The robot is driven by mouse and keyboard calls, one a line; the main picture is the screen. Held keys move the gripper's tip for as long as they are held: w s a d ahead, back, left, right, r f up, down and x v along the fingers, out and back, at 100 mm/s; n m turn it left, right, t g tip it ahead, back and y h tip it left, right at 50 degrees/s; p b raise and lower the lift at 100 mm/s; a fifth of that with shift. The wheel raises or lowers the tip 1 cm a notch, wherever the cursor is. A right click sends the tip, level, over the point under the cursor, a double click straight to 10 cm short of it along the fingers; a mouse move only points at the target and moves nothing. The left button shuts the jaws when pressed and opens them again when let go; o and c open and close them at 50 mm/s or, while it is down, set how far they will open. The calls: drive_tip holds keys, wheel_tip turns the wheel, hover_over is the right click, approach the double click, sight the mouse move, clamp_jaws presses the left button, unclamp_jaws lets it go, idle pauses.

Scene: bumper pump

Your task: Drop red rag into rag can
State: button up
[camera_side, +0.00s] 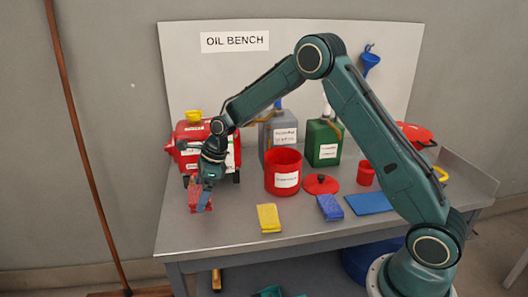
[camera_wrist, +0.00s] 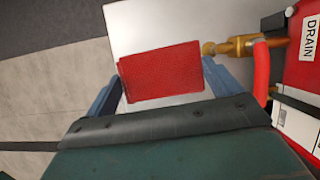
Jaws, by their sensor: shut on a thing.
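The red rag (camera_side: 195,196) is a small folded block at the left of the bench in the side view. In the wrist view the red rag (camera_wrist: 160,72) sits between the blue fingers of my gripper (camera_wrist: 162,88). My gripper (camera_side: 203,198) points down and is shut on the rag, low over the bench; I cannot tell whether the rag touches the bench top. The rag can (camera_side: 272,182), an open red cylinder with a white label, stands to the right of my gripper. Its inside floor is hidden.
A red machine (camera_side: 190,132) stands close behind my gripper, its brass drain fitting (camera_wrist: 230,47) near the rag. A red lid (camera_side: 320,184) lies right of the can. A yellow rag (camera_side: 269,218), blue rag (camera_side: 330,207) and blue mat (camera_side: 369,203) lie in front.

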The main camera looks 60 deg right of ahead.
drive_tip(key=shift+d+r, duration=0.1)
drive_tip(key=shift+d, duration=0.05)
drive_tip(key=s+d+r+m, duration=0.1)
drive_tip(key=s+d+r, duration=0.45)
drive_tip(key=d, duration=0.35)
drive_tip(key=s+d+r, duration=0.5)
drive_tip(key=s+d, duration=0.2)
drive_tip(key=d, duration=0.1)
drive_tip(key=w+d+r, duration=0.1)
drive_tip(key=d+r, duration=0.1)
drive_tip(key=d, duration=0.5)
drive_tip(key=w+d+r+n, duration=0.1)
drive_tip(key=d+r, duration=0.1)
drive_tip(key=d, duration=0.5)
drive_tip(key=shift+w+r, duration=0.15)
drive_tip(key=shift+w, duration=0.2)
drive_tip(key=shift+d, duration=0.1)
wheel_tip(320, 180, down, 6)
